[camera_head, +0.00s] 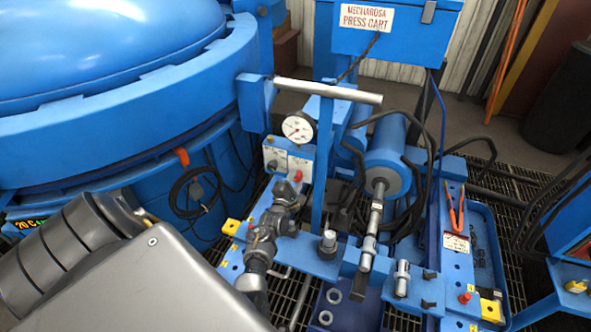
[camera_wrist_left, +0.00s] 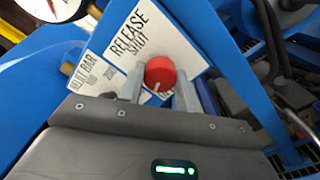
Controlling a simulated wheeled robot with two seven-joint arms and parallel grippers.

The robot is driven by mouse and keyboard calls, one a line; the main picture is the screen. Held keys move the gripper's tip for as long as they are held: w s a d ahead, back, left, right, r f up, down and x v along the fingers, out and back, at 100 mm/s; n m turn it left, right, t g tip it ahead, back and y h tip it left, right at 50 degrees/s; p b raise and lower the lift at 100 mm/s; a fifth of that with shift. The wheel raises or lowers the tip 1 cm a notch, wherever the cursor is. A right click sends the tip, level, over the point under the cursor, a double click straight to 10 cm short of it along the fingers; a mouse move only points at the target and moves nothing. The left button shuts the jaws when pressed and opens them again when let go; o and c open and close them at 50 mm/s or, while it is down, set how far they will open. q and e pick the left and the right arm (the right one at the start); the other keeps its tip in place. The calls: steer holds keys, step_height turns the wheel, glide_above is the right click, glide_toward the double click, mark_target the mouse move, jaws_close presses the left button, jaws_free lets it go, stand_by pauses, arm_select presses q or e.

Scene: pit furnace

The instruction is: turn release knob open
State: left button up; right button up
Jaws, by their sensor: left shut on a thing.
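The release knob (camera_wrist_left: 160,73) is a round red knob with a white mark low on its face in the left wrist view. It sits on a white plate (camera_wrist_left: 143,38) reading "RELEASE SHUT". My left gripper (camera_wrist_left: 160,86) has its two grey fingers on either side of the knob and is shut on it. In the head view the small red knob (camera_head: 298,177) shows on the panel, with my left gripper (camera_head: 291,186) reaching it from below. The fingers' contact points are partly hidden behind the knob and gripper body. My right gripper is not in view.
A pressure gauge (camera_head: 298,128) sits just above the panel. A blue post (camera_head: 322,165) rises close to its right, and a blue cylinder (camera_head: 386,158) stands beyond. A large blue vessel (camera_head: 110,95) fills the left. Black hoses (camera_head: 190,190) hang beside it. Orange-handled pliers (camera_head: 456,212) lie at right.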

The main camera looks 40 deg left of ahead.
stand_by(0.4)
arm_select(q)
steer(key=o, duration=1)
steer(key=shift+c, duration=0.2)
steer(key=p+v, duration=0.5)
steer(key=v, duration=0.5)
steer(key=shift+s, duration=0.35)
steer(key=shift+d, duration=0.1)
steer(key=shift+f, duration=0.1)
